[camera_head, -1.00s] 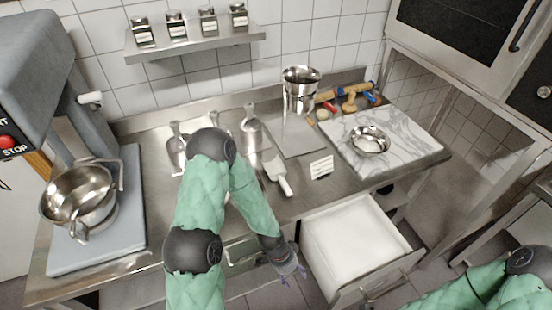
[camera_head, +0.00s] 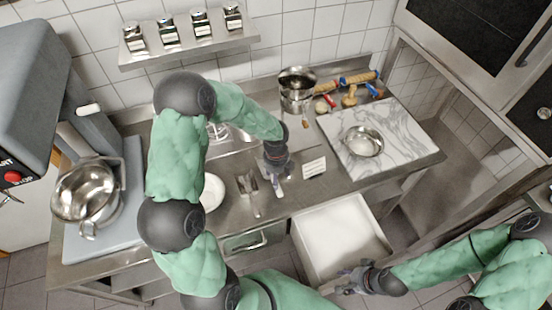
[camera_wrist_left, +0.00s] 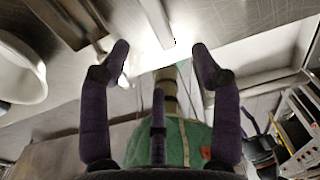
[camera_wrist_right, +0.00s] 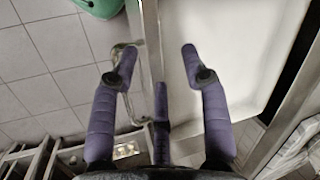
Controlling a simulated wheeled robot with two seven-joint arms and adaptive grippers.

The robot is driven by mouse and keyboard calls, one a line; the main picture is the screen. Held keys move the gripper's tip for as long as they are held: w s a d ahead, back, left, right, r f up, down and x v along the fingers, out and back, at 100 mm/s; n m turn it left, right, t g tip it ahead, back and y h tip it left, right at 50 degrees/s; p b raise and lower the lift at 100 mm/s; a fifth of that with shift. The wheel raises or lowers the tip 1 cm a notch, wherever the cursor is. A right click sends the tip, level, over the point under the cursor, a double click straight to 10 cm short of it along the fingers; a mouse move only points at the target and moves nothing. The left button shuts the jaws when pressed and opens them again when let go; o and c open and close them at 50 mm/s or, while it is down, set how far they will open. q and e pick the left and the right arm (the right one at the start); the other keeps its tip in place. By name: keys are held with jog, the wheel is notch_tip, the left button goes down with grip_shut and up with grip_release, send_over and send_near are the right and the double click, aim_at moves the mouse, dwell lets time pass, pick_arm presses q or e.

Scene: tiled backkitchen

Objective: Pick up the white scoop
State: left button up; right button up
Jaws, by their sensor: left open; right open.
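My left gripper (camera_head: 282,182) is open above the counter, left of the small label card. The white-handled metal scoop lay at this spot before and is now largely hidden by the gripper and forearm in the head view. In the left wrist view, a pale strip (camera_wrist_left: 156,20), which looks like the scoop's handle, shows beyond and between the open fingers (camera_wrist_left: 160,52). I cannot tell whether they touch it. My right gripper (camera_head: 346,281) is open and empty by the front of the pulled-out drawer. Its open fingers (camera_wrist_right: 157,55) show over the drawer front in the right wrist view.
The open drawer (camera_head: 340,240) juts out below the counter. Dark-handled utensils (camera_head: 249,185) and a white bowl (camera_head: 212,192) lie left of my left gripper. The label card (camera_head: 314,168) stands to the right. A marble board (camera_head: 405,140) holds a metal bowl (camera_head: 363,141).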

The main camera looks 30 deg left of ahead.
aim_at(272, 176)
pick_arm(q)
jog(key=shift+m, duration=0.5)
jog(key=f, duration=0.2)
jog(key=a+f, duration=0.1)
jog(key=f, duration=0.1)
jog(key=shift+w, duration=0.4)
jog(key=shift+w+a+f+b, duration=0.1)
jog(key=shift+f+b, duration=0.1)
jog(key=shift+f, duration=1.25)
jog(key=shift+w+a+f+b, duration=0.1)
jog(key=shift+f+b, duration=0.05)
jog(key=shift+f, duration=1.25)
grip_shut()
